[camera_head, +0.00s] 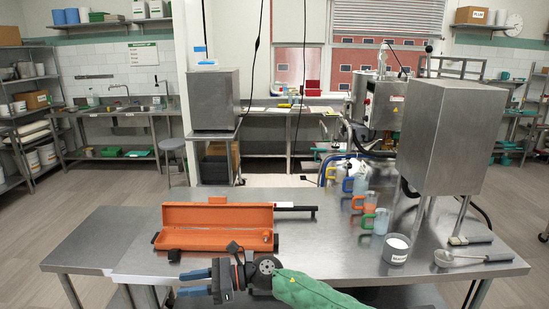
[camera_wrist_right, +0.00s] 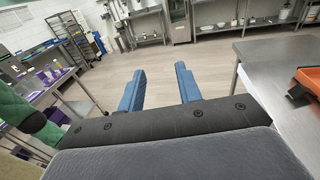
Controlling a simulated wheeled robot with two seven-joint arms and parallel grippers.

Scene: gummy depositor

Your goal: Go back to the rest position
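My right gripper (camera_head: 196,283) is low in the head view, its arm in a green sleeve coming in from the right. Its two blue fingers point left, in front of the open orange case and by the table's front edge. In the right wrist view the fingers (camera_wrist_right: 160,88) stand apart with nothing between them, and floor shows beyond. My left gripper is not in the head view. A green sleeve shows at the left edge of the right wrist view.
An orange case (camera_head: 172,240) lies open on the steel table (camera_head: 330,262). Several colored-handled jugs (camera_head: 381,221), a labelled cup (camera_head: 397,248), a ladle (camera_head: 446,257) and a brush (camera_head: 470,239) are to the right. A large steel box (camera_head: 450,135) stands on legs there. The table's middle is bare.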

